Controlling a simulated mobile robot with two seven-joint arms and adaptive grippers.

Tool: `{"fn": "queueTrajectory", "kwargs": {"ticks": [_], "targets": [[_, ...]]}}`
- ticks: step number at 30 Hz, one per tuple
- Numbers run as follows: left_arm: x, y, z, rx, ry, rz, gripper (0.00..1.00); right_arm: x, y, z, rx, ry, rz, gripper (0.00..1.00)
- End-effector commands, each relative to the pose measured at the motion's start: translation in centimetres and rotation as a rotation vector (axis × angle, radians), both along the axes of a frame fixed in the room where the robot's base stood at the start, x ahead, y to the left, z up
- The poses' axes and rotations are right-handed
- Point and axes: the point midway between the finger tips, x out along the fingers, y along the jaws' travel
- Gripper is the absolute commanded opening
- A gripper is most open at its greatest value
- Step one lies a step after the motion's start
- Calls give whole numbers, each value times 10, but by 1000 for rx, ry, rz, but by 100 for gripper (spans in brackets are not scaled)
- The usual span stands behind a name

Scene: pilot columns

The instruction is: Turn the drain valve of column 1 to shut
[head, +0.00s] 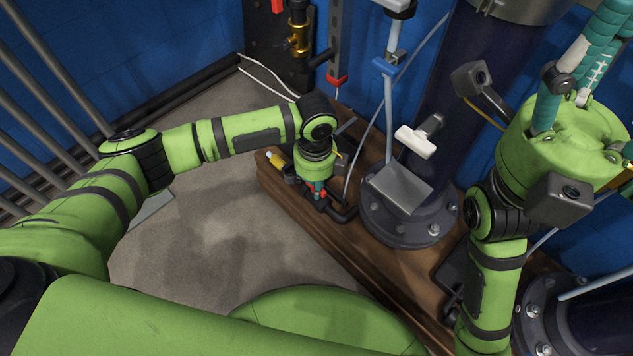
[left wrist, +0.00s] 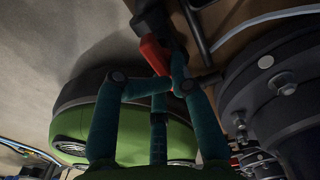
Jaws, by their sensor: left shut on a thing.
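My left gripper (head: 318,190) reaches down at the left end of the wooden plinth, beside the dark base flange (head: 400,222) of a column. In the left wrist view its teal fingers (left wrist: 172,85) are shut on a red valve lever (left wrist: 154,55). The lever joins dark pipework at the top of that view. In the head view only small red bits of the lever show among the fingers, and the valve body is mostly hidden. My right gripper (head: 580,65) points up at the upper right, away from the valve; its fingertips are cut off by the frame.
The dark column tube (head: 450,100) rises right of my left gripper. A white-handled part (head: 416,141) and a grey plate (head: 398,188) sit at its front. A second column flange (head: 545,325) is at lower right. Grey bars (head: 45,80) stand at left; the floor (head: 200,250) is mostly clear.

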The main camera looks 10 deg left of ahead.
Motion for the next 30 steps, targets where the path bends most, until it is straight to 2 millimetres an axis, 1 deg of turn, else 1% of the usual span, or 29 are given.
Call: {"fn": "queueTrajectory", "kwargs": {"ticks": [1,9,13,23,30], "targets": [[10,1,8,-4,-29,-8,0,0,0,5,0,-1,0,67],[10,1,8,-5,-30,-172,0,-1,0,21,-2,-3,1,67],[10,1,7,-4,-31,-217,0,-1,0,23,-2,-3,1,67],[10,0,6,-5,-30,-232,0,-1,0,24,-3,-3,1,67],[10,0,8,-5,-30,-391,0,-1,0,37,-3,-3,1,67]]}}
